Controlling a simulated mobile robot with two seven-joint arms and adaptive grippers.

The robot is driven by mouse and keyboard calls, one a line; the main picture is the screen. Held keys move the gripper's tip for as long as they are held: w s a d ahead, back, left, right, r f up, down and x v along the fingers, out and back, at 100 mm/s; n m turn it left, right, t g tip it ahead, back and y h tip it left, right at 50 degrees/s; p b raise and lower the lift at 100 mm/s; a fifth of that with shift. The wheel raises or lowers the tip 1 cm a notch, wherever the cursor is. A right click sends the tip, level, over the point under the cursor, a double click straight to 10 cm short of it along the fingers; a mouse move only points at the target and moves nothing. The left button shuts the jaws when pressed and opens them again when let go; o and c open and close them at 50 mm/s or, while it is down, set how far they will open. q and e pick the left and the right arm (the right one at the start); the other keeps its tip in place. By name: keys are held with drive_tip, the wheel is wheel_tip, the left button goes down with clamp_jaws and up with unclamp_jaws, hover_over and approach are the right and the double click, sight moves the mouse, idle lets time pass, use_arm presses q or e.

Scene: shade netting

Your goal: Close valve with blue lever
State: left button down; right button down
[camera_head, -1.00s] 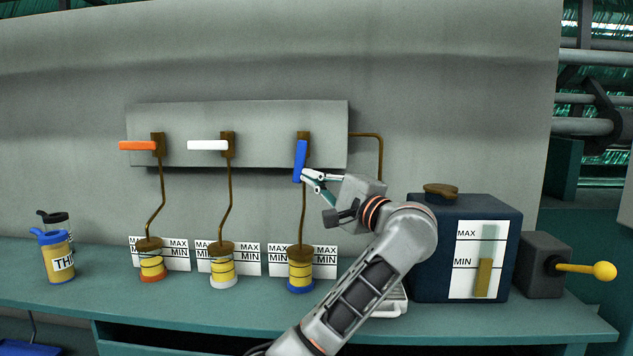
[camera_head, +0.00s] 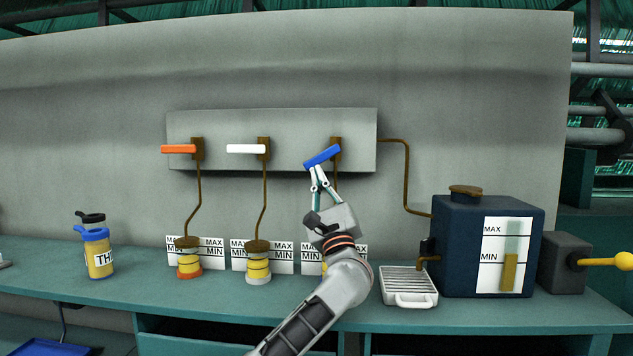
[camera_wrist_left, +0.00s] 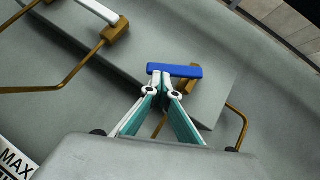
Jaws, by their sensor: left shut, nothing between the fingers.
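The blue lever (camera_head: 322,157) sits on a brown valve (camera_head: 336,148) at the right end of the grey wall panel (camera_head: 290,122). It is tilted, with its free left end lower than its pivot. My left gripper (camera_head: 316,172) is shut and empty, its fingertips right below the lever and seemingly touching its underside. In the left wrist view the blue lever (camera_wrist_left: 174,71) lies across just beyond the closed fingertips (camera_wrist_left: 161,78). The jar under this valve is mostly hidden by my left gripper and arm. My right gripper is not in view.
The orange lever (camera_head: 179,149) and white lever (camera_head: 246,149) lie level to the left. Two jars (camera_head: 188,262) (camera_head: 258,264) stand below them on the teal bench (camera_head: 140,285). A navy tank (camera_head: 460,250), a slatted tray (camera_head: 408,283) and a yellow-knobbed box (camera_head: 562,262) are at right.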

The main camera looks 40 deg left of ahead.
use_arm(q)
drive_tip(key=shift+s+a+r+m+t+h, duration=0.15)
drive_tip(key=shift+a+r+m+t+h, duration=0.05)
drive_tip(key=shift+r+m+t, duration=0.2)
drive_tip(key=shift+s+a+r+m+t+h, duration=0.15)
drive_tip(key=shift+r+m+t+h, duration=0.1)
drive_tip(key=shift+m+t, duration=0.25)
drive_tip(key=shift+s+a+r+m+t+h+p, duration=0.1)
drive_tip(key=shift+m+t+h+p, duration=0.1)
drive_tip(key=shift+m+t+p, duration=0.15)
drive_tip(key=shift+s+a+r+m+t+h+p, duration=0.15)
drive_tip(key=shift+m+t+p, duration=0.1)
drive_tip(key=shift+m, duration=0.2)
drive_tip(key=m+t+h, duration=0.1)
drive_tip(key=m+t+h+p, duration=0.1)
drive_tip(key=m, duration=0.1)
drive_tip(key=m+t+h, duration=0.1)
drive_tip(key=shift+a+r+m+p, duration=0.3)
drive_tip(key=shift+m, duration=0.1)
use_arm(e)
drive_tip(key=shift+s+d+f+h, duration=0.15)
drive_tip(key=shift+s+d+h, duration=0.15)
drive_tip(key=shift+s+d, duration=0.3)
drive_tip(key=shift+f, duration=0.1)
use_arm(q)
drive_tip(key=shift+a, duration=0.1)
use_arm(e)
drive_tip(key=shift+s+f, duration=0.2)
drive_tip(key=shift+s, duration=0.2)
